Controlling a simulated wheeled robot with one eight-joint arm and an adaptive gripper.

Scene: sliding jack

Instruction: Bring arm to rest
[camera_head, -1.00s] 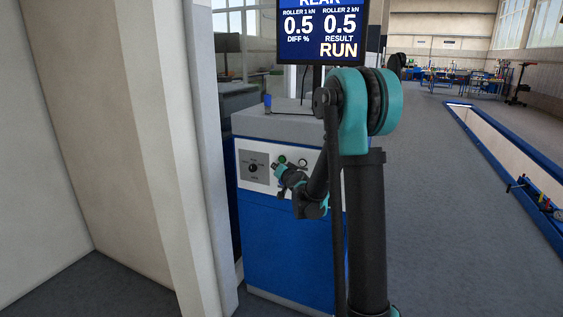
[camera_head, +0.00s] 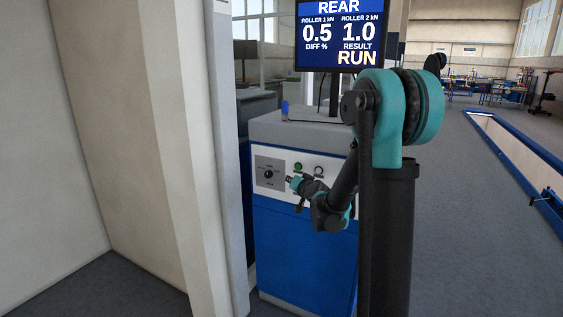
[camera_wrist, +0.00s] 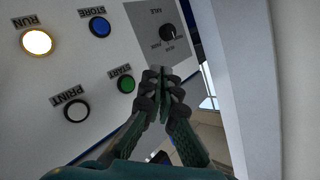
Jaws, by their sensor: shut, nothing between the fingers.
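My arm (camera_head: 390,120) is bent in front of a blue and white control cabinet. My gripper (camera_head: 289,180) is near the cabinet's panel (camera_head: 326,192), low beside the green button (camera_head: 298,167) and right of the selector knob (camera_head: 269,174). In the wrist view my gripper (camera_wrist: 163,72) is shut and empty, its fingertips together. They appear beside the green START button (camera_wrist: 127,84) and below the AXLE knob (camera_wrist: 167,33). Whether they touch the panel cannot be told.
The wrist view shows a lit RUN lamp (camera_wrist: 37,41), a blue STORE button (camera_wrist: 99,27) and a white PRINT button (camera_wrist: 76,110). A pale wall (camera_head: 130,130) stands left of the cabinet (camera_head: 300,245). A screen (camera_head: 338,38) reads RUN. A blue-edged pit (camera_head: 530,150) lies right; grey floor between is open.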

